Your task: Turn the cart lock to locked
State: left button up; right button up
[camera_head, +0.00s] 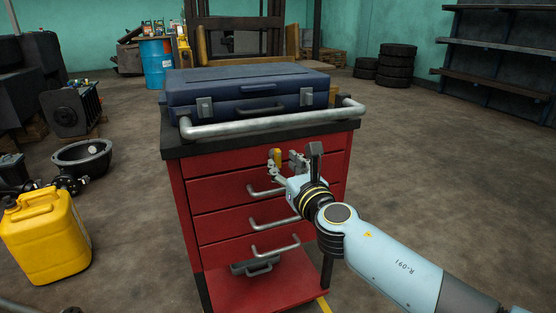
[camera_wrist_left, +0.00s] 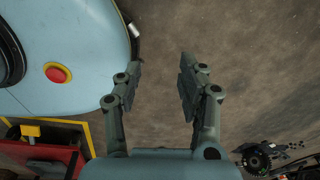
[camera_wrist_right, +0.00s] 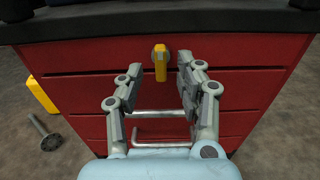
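The red cart (camera_head: 215,192) stands in front of me with several drawers. Its lock, a small yellow handle (camera_head: 275,157), sits on the upper front face; in the right wrist view the yellow handle (camera_wrist_right: 160,65) hangs upright from a round grey base. My right gripper (camera_head: 292,166) is in front of the cart's upper drawers. In the right wrist view this gripper (camera_wrist_right: 155,88) is open, its fingers apart below and to either side of the handle, with nothing between them. My left gripper (camera_wrist_left: 160,75) is open and empty above bare floor, out of the head view.
A closed blue case (camera_head: 245,88) lies on the cart top behind a grey push bar (camera_head: 270,124). Drawer handles (camera_head: 275,222) stick out below the lock. A yellow canister (camera_head: 45,235) stands at left. The floor right of the cart is clear.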

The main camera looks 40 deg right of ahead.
aim_at(279, 159)
jog(key=x, duration=0.2)
jog(key=shift+w, duration=0.3)
jog(key=shift+w+d, duration=0.15)
jog(key=shift+w, duration=0.2)
jog(key=shift+c, duration=0.3)
pick_arm(q)
jog(key=shift+s+a+f, duration=0.1)
jog(key=shift+s+a, duration=0.15)
jog(key=shift+s, duration=0.2)
pick_arm(e)
grip_shut()
